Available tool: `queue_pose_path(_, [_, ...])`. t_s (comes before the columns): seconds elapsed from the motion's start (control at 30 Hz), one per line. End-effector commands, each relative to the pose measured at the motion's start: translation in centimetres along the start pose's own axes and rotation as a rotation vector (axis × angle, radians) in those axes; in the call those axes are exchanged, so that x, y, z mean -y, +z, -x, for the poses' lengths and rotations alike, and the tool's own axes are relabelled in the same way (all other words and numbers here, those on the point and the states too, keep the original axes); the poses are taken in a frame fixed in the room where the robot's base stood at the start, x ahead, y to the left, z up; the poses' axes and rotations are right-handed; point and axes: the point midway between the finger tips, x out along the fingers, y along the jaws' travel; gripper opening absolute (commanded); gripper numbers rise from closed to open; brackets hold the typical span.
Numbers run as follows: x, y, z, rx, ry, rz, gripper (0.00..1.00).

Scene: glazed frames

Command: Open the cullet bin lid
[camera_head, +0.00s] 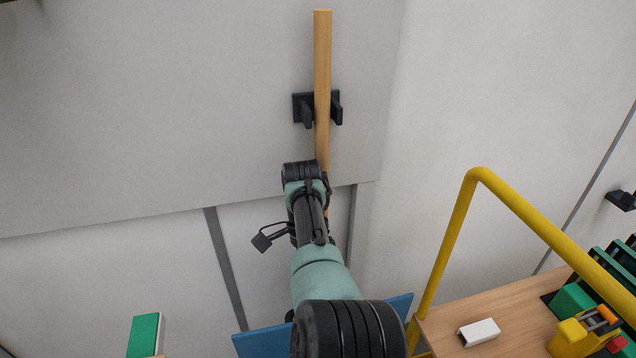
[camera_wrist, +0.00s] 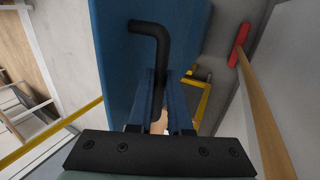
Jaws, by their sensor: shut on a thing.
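The blue cullet bin lid (camera_wrist: 115,60) fills the middle of the wrist view as a flat blue panel. Its black bent handle (camera_wrist: 163,45) rises from between my fingers and hooks to the left at the top. My gripper (camera_wrist: 157,78) is shut on the lower part of this handle, with its fingers close together. In the head view, a blue panel (camera_head: 262,343) shows low behind my arm, looking like the same lid. My arm covers its middle, and my fingers are hidden there. I cannot tell how far the lid is open.
A wooden pole (camera_head: 322,60) stands in a black wall clip (camera_head: 302,108); the wrist view shows a pole with a red end (camera_wrist: 239,44). A yellow rail (camera_head: 455,235) and a wooden bench (camera_head: 505,305) with a white block (camera_head: 479,332) stand to the right.

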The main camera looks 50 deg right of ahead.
Motion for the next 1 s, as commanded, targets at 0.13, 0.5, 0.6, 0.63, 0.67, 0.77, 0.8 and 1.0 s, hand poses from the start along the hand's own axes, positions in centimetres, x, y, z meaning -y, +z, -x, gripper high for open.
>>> queue_pose_path(0.13, [0.3,0.2,-0.7,0.0,0.018,0.005,0.0])
queue_pose_path(0.5, [0.1,0.1,0.0,-0.004,0.028,0.004,0.0])
queue_pose_path(0.6, [0.1,0.1,0.1,-0.005,0.027,0.003,0.0])
queue_pose_path(0.63, [0.1,0.1,0.1,-0.005,0.027,0.003,0.0])
queue_pose_path(0.67, [0.1,0.1,0.1,-0.005,0.027,0.003,0.0])
queue_pose_path(0.77, [0.1,0.0,0.2,-0.005,0.026,0.003,0.0])
queue_pose_path(0.8, [0.1,0.0,0.2,-0.005,0.025,0.002,0.23])
queue_pose_path(1.0, [0.1,0.0,0.2,-0.006,0.024,0.001,0.47])
